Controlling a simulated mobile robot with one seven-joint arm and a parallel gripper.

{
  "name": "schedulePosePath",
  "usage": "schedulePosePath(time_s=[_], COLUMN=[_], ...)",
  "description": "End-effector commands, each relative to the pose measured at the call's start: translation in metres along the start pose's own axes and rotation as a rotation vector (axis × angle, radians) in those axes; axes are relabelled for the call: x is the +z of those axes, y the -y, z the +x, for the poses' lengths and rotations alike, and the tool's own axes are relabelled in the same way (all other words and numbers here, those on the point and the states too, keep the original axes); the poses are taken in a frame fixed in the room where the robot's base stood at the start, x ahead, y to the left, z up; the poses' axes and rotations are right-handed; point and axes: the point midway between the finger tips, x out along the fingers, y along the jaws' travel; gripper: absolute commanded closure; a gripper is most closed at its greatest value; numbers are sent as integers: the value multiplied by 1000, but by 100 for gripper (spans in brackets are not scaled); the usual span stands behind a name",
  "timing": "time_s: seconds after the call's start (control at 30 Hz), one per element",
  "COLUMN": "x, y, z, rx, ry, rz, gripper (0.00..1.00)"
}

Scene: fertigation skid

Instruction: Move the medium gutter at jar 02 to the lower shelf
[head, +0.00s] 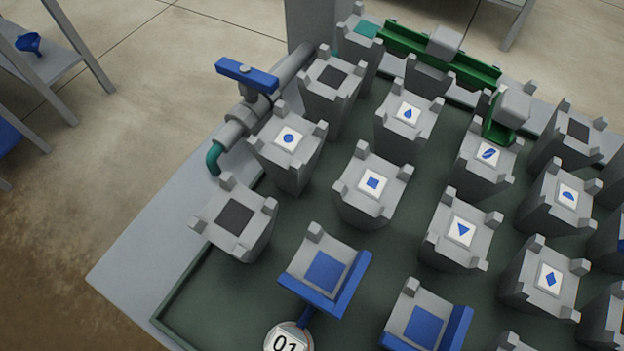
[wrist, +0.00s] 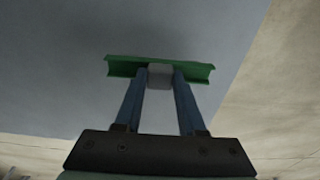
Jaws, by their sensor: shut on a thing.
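In the wrist view my gripper (wrist: 160,80) is shut on the grey block of a green gutter (wrist: 124,67). The block sits between the two blue fingers, and the green channel runs crosswise past them on both sides. A broad plain grey surface (wrist: 60,60) fills the picture behind the gutter; I cannot tell whether it touches it or whether it is the lower shelf. My gripper is outside the head view. No jar 02 label shows in the head view; a round tag reading 01 (head: 287,339) is at the bottom edge.
The head view shows a green tray (head: 225,290) with several grey posts, some bearing blue symbols. A long green gutter (head: 400,40) and a shorter one (head: 497,130) lie at its far side. A blue-handled valve (head: 247,75) stands at left. A rack (head: 60,60) holds a blue funnel (head: 29,42).

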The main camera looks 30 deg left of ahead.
Motion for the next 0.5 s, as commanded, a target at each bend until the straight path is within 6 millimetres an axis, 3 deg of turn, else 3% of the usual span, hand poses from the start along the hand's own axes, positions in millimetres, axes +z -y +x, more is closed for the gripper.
schedulePosePath(time_s=[0.3,0.5], x=[-25,-20], y=[0,0], z=[3,36], rx=[0,0], ry=[-1,2], rz=[1,1], gripper=[100,100])
